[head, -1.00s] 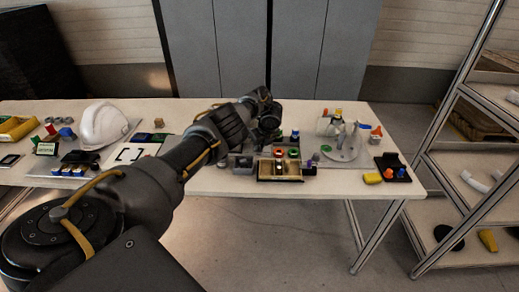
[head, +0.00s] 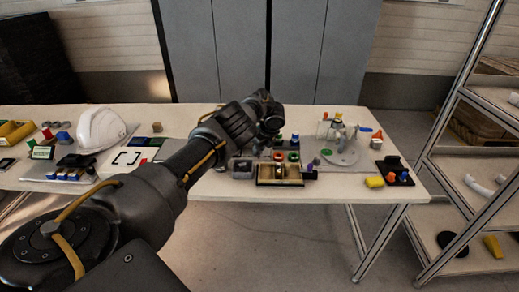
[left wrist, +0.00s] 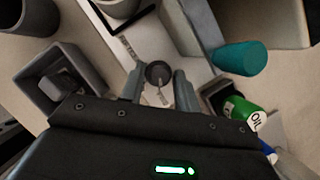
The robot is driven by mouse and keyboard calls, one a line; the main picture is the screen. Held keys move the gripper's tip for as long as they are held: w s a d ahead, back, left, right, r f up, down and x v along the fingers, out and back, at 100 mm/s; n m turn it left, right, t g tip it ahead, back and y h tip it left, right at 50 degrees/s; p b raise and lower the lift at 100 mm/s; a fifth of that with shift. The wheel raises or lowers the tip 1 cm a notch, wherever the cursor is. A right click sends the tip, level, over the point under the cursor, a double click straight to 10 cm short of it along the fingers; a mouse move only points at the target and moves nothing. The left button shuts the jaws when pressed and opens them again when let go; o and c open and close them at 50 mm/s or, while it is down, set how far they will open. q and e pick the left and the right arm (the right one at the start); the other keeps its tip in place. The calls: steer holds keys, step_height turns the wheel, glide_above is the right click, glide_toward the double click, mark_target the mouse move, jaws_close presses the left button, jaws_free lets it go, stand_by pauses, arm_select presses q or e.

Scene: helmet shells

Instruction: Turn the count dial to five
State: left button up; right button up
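A small dark round knob (left wrist: 158,72), which looks like the count dial, sits on a pale plate in the left wrist view. Marked strips show beside it, but no number is readable. My left gripper (left wrist: 159,82) has its two fingers apart, one on each side of the knob. Narrow gaps seem to remain between fingers and knob; contact cannot be made out. In the head view, my left gripper (head: 270,120) is over the table's middle and hides the dial. My right gripper is not in view.
A grey open box (left wrist: 62,85), a teal cylinder (left wrist: 240,58) and a green oil container (left wrist: 245,112) stand close around the gripper. A shelf rack stands at right.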

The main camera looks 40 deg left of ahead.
arm_select(q)
steer(key=shift+o, duration=1)
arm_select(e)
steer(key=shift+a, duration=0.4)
arm_select(q)
steer(key=shift+r, duration=0.25)
steer(key=p+v, duration=0.1)
steer(key=v, duration=0.9)
steer(key=shift+r, duration=0.15)
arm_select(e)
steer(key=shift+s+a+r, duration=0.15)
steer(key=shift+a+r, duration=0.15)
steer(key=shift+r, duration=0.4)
arm_select(q)
steer(key=shift+d, duration=0.1)
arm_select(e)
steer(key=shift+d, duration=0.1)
